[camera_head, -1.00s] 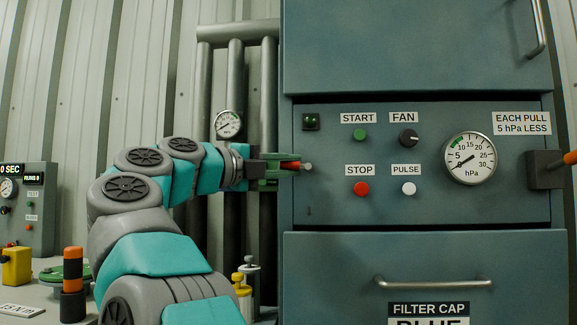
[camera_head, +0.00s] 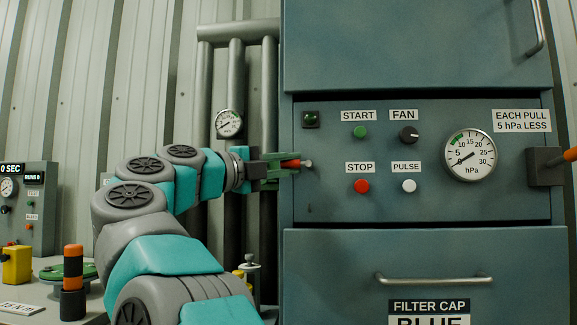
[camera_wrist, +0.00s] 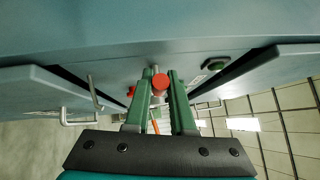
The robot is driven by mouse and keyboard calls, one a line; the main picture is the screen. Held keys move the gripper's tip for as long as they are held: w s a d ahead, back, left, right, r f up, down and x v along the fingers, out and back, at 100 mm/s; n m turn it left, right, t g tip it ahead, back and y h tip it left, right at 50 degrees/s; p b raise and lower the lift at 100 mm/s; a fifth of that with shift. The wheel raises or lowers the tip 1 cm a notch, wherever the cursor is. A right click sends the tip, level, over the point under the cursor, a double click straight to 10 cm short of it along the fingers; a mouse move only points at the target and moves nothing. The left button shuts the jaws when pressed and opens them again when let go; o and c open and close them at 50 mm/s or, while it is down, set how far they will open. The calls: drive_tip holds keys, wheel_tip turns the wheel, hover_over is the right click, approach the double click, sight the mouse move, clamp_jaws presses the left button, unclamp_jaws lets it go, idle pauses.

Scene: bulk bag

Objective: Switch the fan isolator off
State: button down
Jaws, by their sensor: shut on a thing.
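A red handle with a grey metal end (camera_head: 292,163) stands out from the left part of the blue-grey control panel (camera_head: 330,205). It has no readable label, so I cannot confirm it is the fan isolator. My gripper (camera_head: 278,165) is shut on this red handle. In the wrist view the handle's round red end (camera_wrist: 160,82) shows between my green fingers (camera_wrist: 160,105), with a grey shaft behind it. A black knob (camera_head: 409,134) sits under a FAN label, to the right and apart from my gripper.
The panel also bears a green START button (camera_head: 360,132), a red STOP button (camera_head: 361,186), a white PULSE button (camera_head: 409,186) and a pressure gauge (camera_head: 470,155). A drawer handle (camera_head: 433,280) projects below. Grey pipes (camera_head: 236,80) stand behind my arm.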

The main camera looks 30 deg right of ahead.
drive_tip(key=shift+f, duration=0.1)
drive_tip(key=c, duration=0.8)
unclamp_jaws()
drive_tip(key=shift+o, duration=0.2)
drive_tip(key=v, duration=0.7)
drive_tip(key=shift+a+b, duration=0.35)
drive_tip(key=shift+a, duration=0.05)
